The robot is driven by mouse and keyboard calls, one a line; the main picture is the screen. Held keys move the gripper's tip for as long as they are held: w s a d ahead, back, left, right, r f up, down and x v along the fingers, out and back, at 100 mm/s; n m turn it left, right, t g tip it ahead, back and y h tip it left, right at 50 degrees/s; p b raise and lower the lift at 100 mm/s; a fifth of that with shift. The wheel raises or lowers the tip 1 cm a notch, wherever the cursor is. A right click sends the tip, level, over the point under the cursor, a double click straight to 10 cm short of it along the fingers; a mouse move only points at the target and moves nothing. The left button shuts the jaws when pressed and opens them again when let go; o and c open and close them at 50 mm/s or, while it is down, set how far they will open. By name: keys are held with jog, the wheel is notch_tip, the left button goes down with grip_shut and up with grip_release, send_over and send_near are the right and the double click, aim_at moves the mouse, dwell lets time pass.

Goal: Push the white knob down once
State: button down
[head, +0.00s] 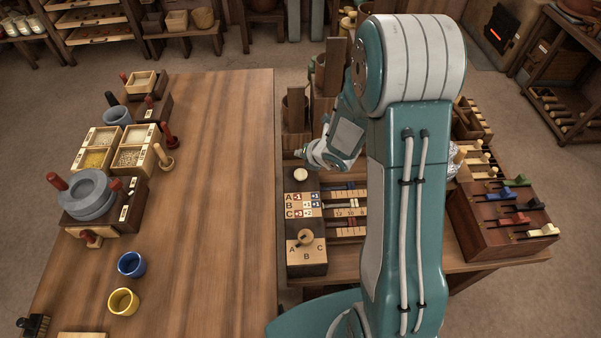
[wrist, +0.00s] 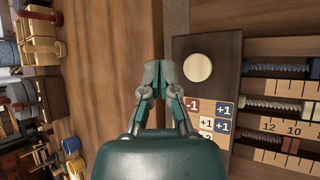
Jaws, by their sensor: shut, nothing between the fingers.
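The white knob (head: 301,175) is a round pale disc on a dark panel beside the wooden tables. In the wrist view the white knob (wrist: 198,67) shows from above, near the top of the dark panel (wrist: 187,48). Below it are small tiles marked with numbers. My gripper (wrist: 164,72) is shut and empty, its tips to the left of the knob in that view and apart from it in the picture. In the head view my gripper (head: 301,154) is just above the knob. I cannot tell how high the tips are over the panel.
Beside the knob are sliding counters on scales (head: 345,208) and a box with a wooden selector marked A, B, C (head: 306,255). A box with coloured levers (head: 510,208) stands at the right. The large left table (head: 215,200) is mostly clear, with cups and a quern on its left side.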

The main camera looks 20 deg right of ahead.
aim_at(299, 172)
jog(key=shift+f, duration=3.2)
jog(key=shift+f, duration=0.15)
jog(key=shift+f, duration=0.2)
jog(key=shift+s+f, duration=0.1)
jog(key=shift+f, duration=0.75)
jog(key=shift+r, duration=1.25)
jog(key=shift+r, duration=2.5)
